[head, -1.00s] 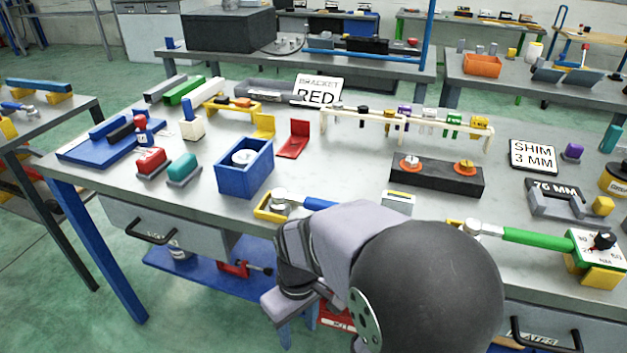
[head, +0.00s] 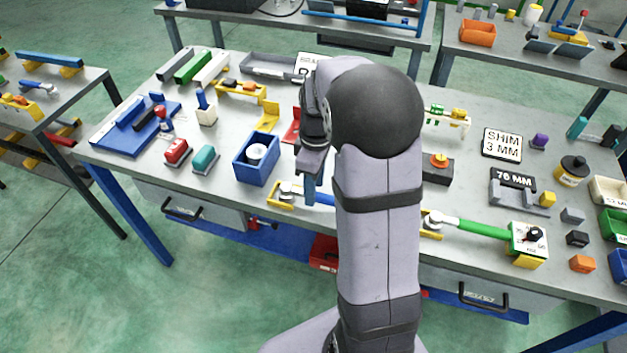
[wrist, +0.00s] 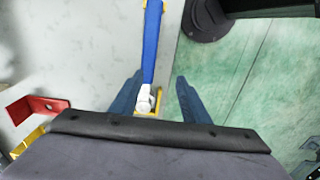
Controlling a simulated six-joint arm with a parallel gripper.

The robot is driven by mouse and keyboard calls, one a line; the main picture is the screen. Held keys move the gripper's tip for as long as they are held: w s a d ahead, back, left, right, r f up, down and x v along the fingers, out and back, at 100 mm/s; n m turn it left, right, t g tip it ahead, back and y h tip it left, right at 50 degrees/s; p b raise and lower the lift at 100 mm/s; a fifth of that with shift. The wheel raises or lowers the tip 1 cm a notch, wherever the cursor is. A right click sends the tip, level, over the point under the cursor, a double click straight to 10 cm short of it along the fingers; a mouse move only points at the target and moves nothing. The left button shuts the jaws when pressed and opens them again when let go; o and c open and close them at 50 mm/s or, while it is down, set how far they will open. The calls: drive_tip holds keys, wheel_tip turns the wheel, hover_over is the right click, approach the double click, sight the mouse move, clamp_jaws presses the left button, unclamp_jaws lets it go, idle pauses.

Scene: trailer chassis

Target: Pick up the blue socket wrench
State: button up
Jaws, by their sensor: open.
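The blue socket wrench (head: 321,198) lies near the front edge of the table, its silver head (head: 289,189) on the yellow holder (head: 281,203) at the left. My arm hides its right part in the head view. In the wrist view the blue wrench handle (wrist: 151,48) points up the picture and its head lies low between the fingers. My gripper (wrist: 157,100) is open and empty, with its two blue fingers on either side of the wrench head, closer to it on the left. My gripper (head: 310,190) also shows above the wrench in the head view.
A blue box (head: 256,172) stands left of my gripper and a red bracket (head: 291,131) behind it. A green wrench (head: 480,230) lies to the right of my arm. The table's front edge is close, with floor beyond it.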

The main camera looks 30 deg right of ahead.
sight(318, 194)
drive_tip(key=shift+w+d+r+p, duration=0.2)
drive_tip(key=shift+w+d+r, duration=0.1)
drive_tip(key=shift+d, duration=0.2)
drive_tip(key=shift+w+d+r+p, duration=0.2)
drive_tip(key=shift+d+r, duration=0.05)
drive_tip(key=shift+d, duration=0.2)
drive_tip(key=shift+w+a+f+p, duration=0.1)
drive_tip(key=shift+f+p, duration=0.7)
drive_tip(key=shift+f, duration=1.05)
drive_tip(key=shift+w+f+p, duration=0.1)
drive_tip(key=shift+f+p, duration=0.65)
drive_tip(key=shift+f, duration=1.1)
clamp_jaws()
